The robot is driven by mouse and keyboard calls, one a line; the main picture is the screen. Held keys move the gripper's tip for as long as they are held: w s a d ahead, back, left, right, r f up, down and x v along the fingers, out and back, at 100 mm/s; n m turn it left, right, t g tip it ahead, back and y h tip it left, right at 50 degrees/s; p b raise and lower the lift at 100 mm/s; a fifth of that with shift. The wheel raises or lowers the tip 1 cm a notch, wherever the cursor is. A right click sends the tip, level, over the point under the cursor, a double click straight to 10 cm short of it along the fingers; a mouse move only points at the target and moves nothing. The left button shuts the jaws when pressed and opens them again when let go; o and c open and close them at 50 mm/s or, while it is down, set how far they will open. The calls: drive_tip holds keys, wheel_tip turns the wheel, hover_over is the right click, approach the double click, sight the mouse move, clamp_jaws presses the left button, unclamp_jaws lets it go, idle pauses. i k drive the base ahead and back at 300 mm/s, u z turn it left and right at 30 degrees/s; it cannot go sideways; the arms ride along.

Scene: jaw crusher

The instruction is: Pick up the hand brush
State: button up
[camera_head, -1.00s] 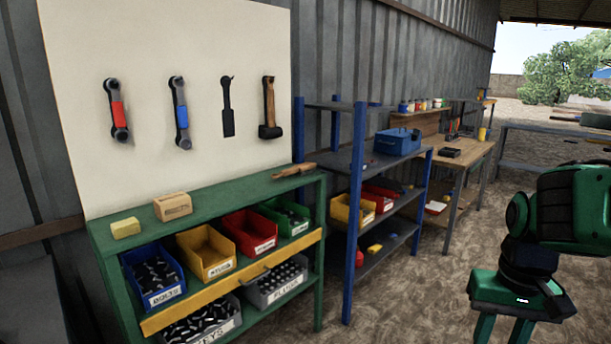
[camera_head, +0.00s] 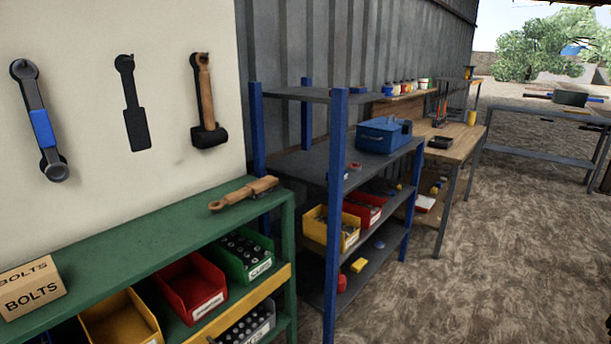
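A wooden-handled tool that looks like the hand brush (camera_head: 243,193) lies on the top of the green shelf unit (camera_head: 150,232), near its right end. It lies slantwise, with its right end farther from me. Its bristles are too small to make out. Nothing covers it. My gripper is not in view.
A cardboard BOLTS box (camera_head: 30,287) stands at the left on the same top. Red (camera_head: 190,287) and green (camera_head: 242,256) bins sit below. A blue-post rack (camera_head: 337,200) stands close right of the green unit. The dirt floor (camera_head: 480,270) is open at the right.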

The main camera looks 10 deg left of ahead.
sight(258, 188)
drive_tip(key=u, duration=0.15)
drive_tip(key=i, duration=1.05)
drive_tip(key=u, duration=0.85)
drive_tip(key=i, duration=0.5)
drive_tip(key=u, duration=0.35)
